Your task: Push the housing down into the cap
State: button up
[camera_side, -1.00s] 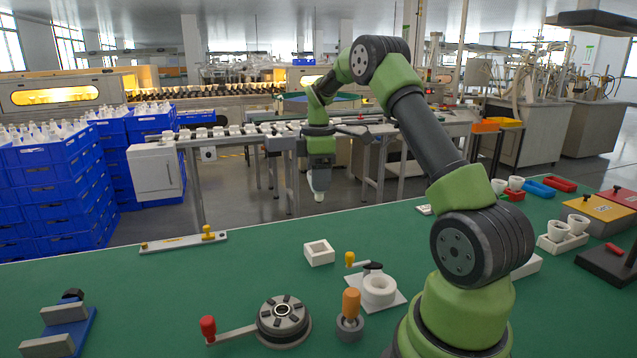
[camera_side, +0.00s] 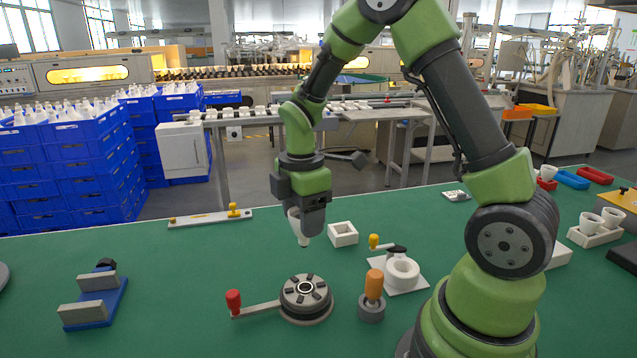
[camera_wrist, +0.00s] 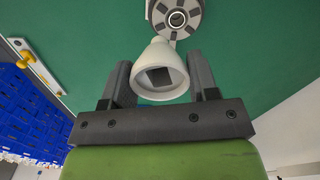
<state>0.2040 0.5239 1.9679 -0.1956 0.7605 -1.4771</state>
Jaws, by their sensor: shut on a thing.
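The housing (camera_side: 297,226) is a white, cone-shaped part with its narrow end down. My gripper (camera_side: 306,222) is shut on it and holds it above the green bench. In the wrist view the housing (camera_wrist: 158,66) sits between the fingers of my gripper (camera_wrist: 160,76), its wide open rim towards the camera. A round grey fixture (camera_side: 306,297) with dark jaws and a red-knobbed handle stands below and in front of the housing, apart from it. A pale ring shows at its centre; I cannot tell whether this is the cap. The fixture (camera_wrist: 186,17) also shows in the wrist view.
Right of the fixture stand an orange-handled tool (camera_side: 374,286) in a grey holder and a white ring-shaped fixture (camera_side: 403,271). A white square box (camera_side: 343,234) is close behind. A blue-based stand (camera_side: 95,301) is at left. The bench between is clear.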

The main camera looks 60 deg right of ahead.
jog(key=shift+n, duration=0.3)
jog(key=shift+s+a+f, duration=0.25)
jog(key=shift+a+f, duration=0.15)
jog(key=shift+f, duration=0.7)
jog(key=shift+s+a+f, duration=0.3)
jog(key=shift+a+f, duration=0.15)
jog(key=shift+f, duration=0.6)
jog(key=shift+s+a+f, duration=0.25)
jog(key=shift+a+f, duration=0.15)
jog(key=shift+f, duration=0.7)
jog(key=shift+f, duration=0.2)
jog(key=shift+f, duration=0.4)
jog(key=shift+f, duration=0.9)
jog(key=o, duration=1)
